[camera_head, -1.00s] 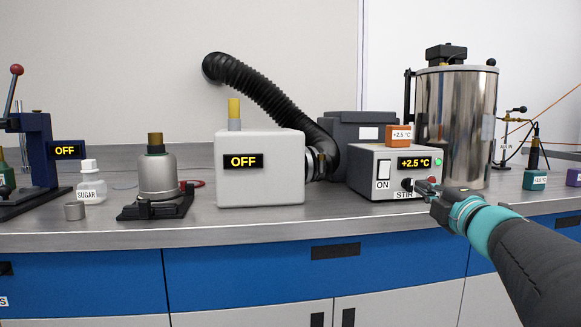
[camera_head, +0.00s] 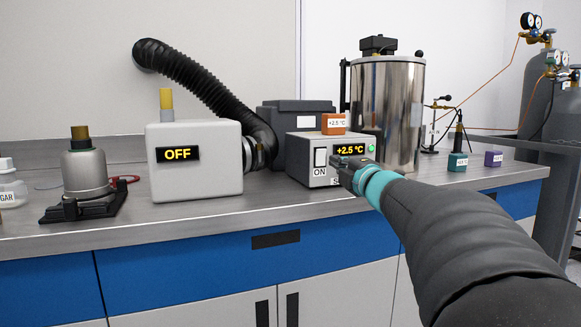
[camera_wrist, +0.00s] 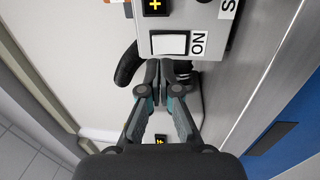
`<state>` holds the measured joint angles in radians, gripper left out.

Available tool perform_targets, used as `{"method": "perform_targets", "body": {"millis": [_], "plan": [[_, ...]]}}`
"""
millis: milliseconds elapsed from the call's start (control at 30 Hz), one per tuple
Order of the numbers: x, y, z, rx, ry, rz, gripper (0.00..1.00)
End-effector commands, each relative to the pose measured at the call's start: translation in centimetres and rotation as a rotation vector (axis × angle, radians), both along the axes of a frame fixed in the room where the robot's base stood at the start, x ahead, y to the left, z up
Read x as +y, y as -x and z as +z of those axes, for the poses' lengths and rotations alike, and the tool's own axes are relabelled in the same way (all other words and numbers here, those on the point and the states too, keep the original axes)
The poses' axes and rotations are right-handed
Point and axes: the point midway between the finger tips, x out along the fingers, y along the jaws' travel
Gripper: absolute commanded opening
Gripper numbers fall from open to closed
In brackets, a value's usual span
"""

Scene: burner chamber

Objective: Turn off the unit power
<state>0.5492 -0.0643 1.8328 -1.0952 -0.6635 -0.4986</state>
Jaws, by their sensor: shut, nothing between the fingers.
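My gripper (camera_head: 338,172) is shut and empty, in front of the unit's face and right of the switch in the head view. It hides the lower right of the face and most of the lower label.
An orange block (camera_head: 333,124) labelled "+2.5 °C" sits on the unit. A steel cylinder (camera_head: 388,110) stands behind it to the right. A grey box with an "OFF" display (camera_head: 195,185) and a black hose (camera_head: 200,85) stand to the left. The front bench strip is clear.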

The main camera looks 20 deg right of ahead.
Motion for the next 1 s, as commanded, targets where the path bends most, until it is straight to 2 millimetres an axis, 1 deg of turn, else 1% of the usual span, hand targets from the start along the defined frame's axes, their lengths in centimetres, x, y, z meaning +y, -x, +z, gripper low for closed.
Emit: {"method": "perform_targets", "body": {"millis": [33,100,200,333,500,800,933,1000], "plan": [[0.1,-1.0,0.2,0.001,-0.001,0.001,0.00],[0.1,-2.2,0.3,0.001,-0.001,0.001,0.00],[0.1,-3.5,0.4,0.001,-0.001,0.000,0.00],[0.2,-4.7,0.6,0.000,-0.001,0.000,0.00],[0.2,-5.3,0.7,-0.001,0.000,-0.001,0.00],[0.2,-5.4,0.7,0.000,0.000,-0.001,0.00],[0.2,-6.0,0.9,0.000,0.000,-0.001,0.00],[0.1,-5.9,0.9,0.000,0.000,-0.002,0.00]]}}
